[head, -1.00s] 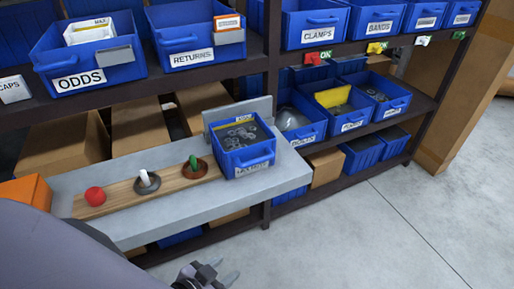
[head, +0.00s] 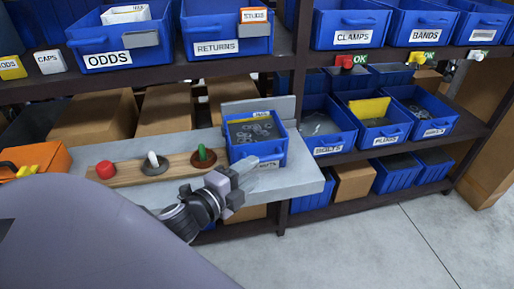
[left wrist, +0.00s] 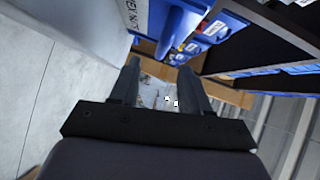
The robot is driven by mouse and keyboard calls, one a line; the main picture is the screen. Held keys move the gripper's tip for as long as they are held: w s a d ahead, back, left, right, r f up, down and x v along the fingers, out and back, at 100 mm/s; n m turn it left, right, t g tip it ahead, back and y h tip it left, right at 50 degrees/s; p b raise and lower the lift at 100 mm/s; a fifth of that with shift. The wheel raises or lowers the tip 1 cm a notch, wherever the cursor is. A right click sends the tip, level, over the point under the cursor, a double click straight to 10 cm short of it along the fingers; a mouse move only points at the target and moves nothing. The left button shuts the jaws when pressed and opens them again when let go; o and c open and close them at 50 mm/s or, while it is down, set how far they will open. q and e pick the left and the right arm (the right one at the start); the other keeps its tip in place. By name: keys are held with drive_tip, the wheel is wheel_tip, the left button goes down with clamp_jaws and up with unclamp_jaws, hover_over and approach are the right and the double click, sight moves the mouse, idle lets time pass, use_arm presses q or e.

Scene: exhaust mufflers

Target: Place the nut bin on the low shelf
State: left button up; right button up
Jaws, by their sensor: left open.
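The nut bin (head: 259,158) is a blue open bin with metal nuts in it and a white label on its front. It stands on the right end of the grey bench top (head: 292,182). My left gripper (head: 248,172) is open and empty, its fingertips in front of the bin's label, partly covering it. In the left wrist view the open fingers (left wrist: 160,85) show nothing between them, and the blue bin (left wrist: 175,30) with its label is just beyond them at the top. The low shelf (head: 370,203) runs at the bottom right. My right gripper is out of view.
A board with a red knob (head: 105,170), a white and a green peg lies left of the bin. The middle shelf holds bolts (head: 322,135) and other bins. A cardboard box (head: 354,182) and blue bins (head: 397,173) stand on the low shelf. Open floor (head: 375,245) lies in front.

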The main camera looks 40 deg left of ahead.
sight(267, 160)
use_arm(q)
drive_tip(key=shift+w+d+f+p, duration=0.1)
drive_tip(key=shift+w+f+p, duration=0.1)
drive_tip(key=shift+w, duration=1.4)
drive_tip(key=shift+w+d+f+p, duration=0.1)
drive_tip(key=shift+w+p, duration=0.05)
drive_tip(key=shift+w, duration=1.4)
clamp_jaws()
